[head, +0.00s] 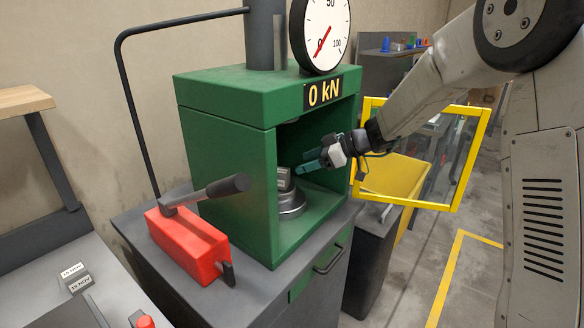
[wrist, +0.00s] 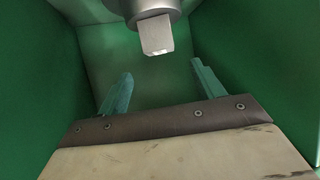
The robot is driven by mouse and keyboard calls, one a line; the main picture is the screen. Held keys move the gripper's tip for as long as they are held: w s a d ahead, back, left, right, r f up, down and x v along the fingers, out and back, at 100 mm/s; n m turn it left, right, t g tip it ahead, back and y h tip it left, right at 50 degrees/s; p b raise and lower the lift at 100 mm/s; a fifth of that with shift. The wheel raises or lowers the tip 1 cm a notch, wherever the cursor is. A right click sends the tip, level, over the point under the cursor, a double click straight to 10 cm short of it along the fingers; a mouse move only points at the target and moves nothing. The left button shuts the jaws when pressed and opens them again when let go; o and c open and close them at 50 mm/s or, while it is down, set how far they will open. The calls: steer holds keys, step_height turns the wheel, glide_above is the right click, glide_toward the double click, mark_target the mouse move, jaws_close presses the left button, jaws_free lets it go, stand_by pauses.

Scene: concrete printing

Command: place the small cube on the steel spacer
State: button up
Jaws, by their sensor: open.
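A small grey cube (head: 284,179) stands on the round steel spacer (head: 291,208) inside the green press. In the wrist view the cube (wrist: 157,35) shows against the end of the steel cylinder (wrist: 150,9) at the top edge, and that picture looks upside down. My gripper (head: 312,167) is inside the press opening, to the right of the cube and apart from it. Its two teal fingers (wrist: 160,92) are spread with nothing between them. The seat of the cube is small in the head view, so its exact centring cannot be told.
The green press (head: 225,160) has side walls close around my gripper. Its dial (head: 324,30) stands near zero and its display (head: 323,92) reads 0 kN. A yellow-framed door (head: 449,203) is open at right.

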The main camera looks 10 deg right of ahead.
steer(key=s+d+r+m+g+h, duration=0.15)
steer(key=s+r, duration=0.25)
steer(key=s, duration=0.6)
steer(key=s+d+r+m+g+h, duration=0.1)
steer(key=s+r+m+g+h, duration=0.2)
steer(key=s, duration=0.8)
steer(key=s+d+m+h, duration=0.3)
steer(key=s+d+m, duration=0.1)
steer(key=s, duration=0.7)
steer(key=s+d+f+m+t+h, duration=0.1)
steer(key=s+d+m+h, duration=0.3)
steer(key=s+d, duration=0.3)
steer(key=s+m, duration=0.1)
steer(key=s, duration=0.3)
steer(key=shift+f, duration=0.3)
